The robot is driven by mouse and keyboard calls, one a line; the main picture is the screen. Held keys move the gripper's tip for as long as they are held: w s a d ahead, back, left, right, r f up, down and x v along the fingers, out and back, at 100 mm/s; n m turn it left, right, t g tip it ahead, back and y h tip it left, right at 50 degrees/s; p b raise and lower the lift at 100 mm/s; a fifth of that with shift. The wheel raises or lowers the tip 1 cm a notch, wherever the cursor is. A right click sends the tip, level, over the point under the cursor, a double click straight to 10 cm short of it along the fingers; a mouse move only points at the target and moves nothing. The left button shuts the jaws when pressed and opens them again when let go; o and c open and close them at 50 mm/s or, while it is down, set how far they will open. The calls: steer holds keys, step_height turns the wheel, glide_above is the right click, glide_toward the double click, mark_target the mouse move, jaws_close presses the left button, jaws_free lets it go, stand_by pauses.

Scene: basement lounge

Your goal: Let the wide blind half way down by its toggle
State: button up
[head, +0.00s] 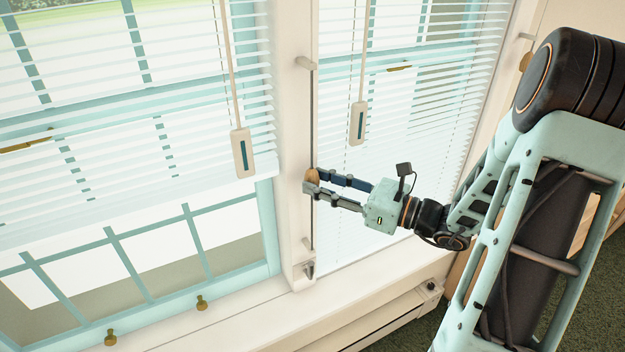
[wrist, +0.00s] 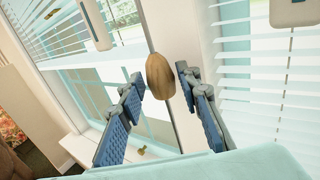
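The wide blind (head: 120,110) hangs on the left window, its bottom edge part way down with bare panes below. A brown wooden toggle (head: 312,177) sits on a thin upright line (head: 312,120) along the post between the windows. In the wrist view the toggle (wrist: 160,76) is between my gripper's fingertips (wrist: 160,74), with slim gaps on both sides. My gripper (head: 313,181) is open at the toggle, level with it. The head view does not show clearly whether either finger touches it.
White pulls hang on cords by the wide blind (head: 242,153) and the narrow right blind (head: 358,123). A peg (head: 306,63) stands above the toggle, a metal fitting (head: 308,269) below. The sill (head: 235,312) runs under both windows.

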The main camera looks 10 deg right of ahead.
steer(key=v, duration=0.9)
steer(key=shift+s+d, duration=0.25)
